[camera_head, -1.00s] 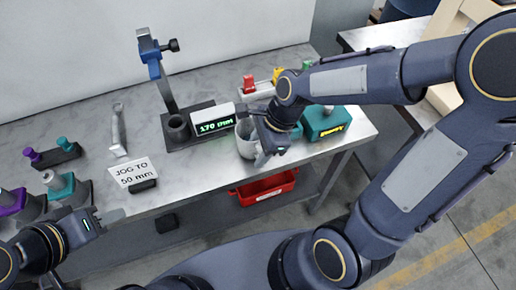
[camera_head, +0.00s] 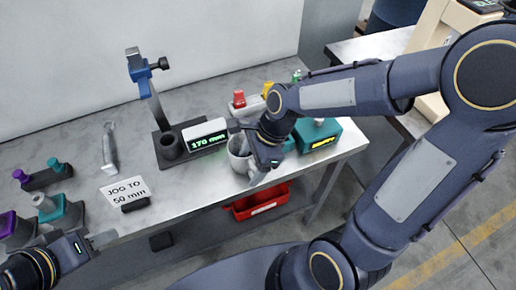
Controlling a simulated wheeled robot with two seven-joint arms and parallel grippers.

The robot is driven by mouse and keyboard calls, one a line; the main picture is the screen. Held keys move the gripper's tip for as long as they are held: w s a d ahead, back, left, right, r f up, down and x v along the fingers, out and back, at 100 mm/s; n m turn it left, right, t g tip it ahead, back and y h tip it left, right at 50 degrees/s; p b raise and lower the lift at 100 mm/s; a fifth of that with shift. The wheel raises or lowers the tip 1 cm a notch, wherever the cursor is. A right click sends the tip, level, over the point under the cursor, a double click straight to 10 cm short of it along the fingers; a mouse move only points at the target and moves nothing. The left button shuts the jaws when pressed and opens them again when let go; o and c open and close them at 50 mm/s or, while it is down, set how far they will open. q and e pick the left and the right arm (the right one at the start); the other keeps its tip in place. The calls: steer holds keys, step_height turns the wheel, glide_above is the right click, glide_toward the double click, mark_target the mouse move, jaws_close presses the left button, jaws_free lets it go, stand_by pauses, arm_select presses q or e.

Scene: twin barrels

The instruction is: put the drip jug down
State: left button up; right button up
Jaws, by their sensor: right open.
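The drip jug (camera_head: 238,154), a pale grey round vessel, stands upright near the bench's front edge, right of the green display. My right gripper (camera_head: 258,168) is open at the jug's right side and hides part of it. I cannot tell whether its fingers touch the jug. My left gripper (camera_head: 102,240) is at the lower left, in front of the bench edge and away from the jug. Whether its fingers are apart is unclear.
A display reading 170 mm (camera_head: 207,135) and a dark stand with a blue clamp (camera_head: 140,68) are left of the jug. A teal box (camera_head: 318,135) is to its right. A sign reading JOG TO 50 mm (camera_head: 126,190) stands at the front. A red bin (camera_head: 262,202) is below.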

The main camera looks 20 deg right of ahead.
steer(key=p+v, duration=0.1)
steer(key=v, duration=1)
steer(key=s+d+n+t, duration=0.3)
steer(key=s+n, duration=0.7)
steer(key=n, duration=0.7)
steer(key=shift+s+d+f+t+h, duration=0.2)
steer(key=shift+s+d+t+h, duration=0.15)
steer(key=shift+t, duration=0.85)
